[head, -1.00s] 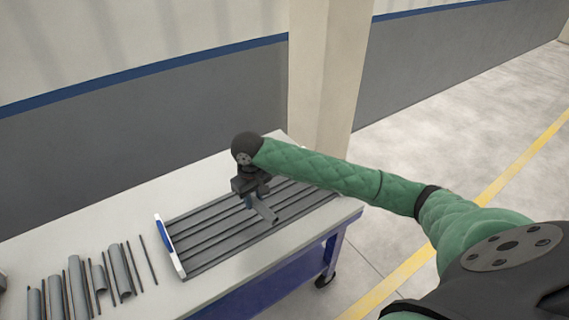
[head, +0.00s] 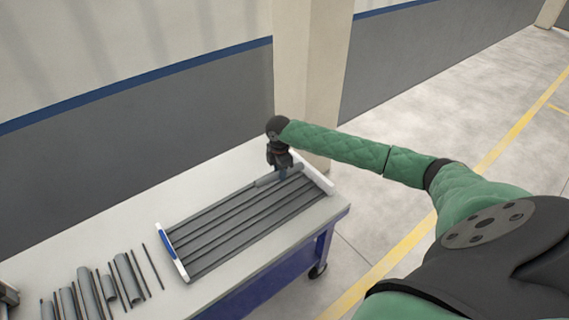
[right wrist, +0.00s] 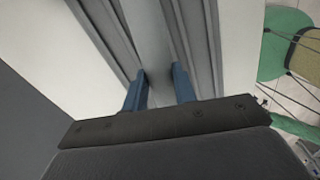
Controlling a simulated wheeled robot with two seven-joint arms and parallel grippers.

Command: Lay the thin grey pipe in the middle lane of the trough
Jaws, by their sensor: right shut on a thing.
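The grey trough (head: 222,238) lies on the table with several long parallel lanes and white end pieces. My right gripper (head: 283,178) is over its far right part, near the back side. It is shut on a grey pipe (head: 265,182), which lies lengthwise along the lanes. In the right wrist view the blue fingers (right wrist: 160,88) stand on both sides of the pipe (right wrist: 150,40), with lane ridges on either side. I cannot tell whether the pipe rests on the lane floor or which lane it is over.
Several grey pipes and half-pipes of differing widths (head: 122,280) lie in a row at the table's left. The table (head: 90,248) is bare behind the trough. A pillar (head: 312,80) stands behind the table.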

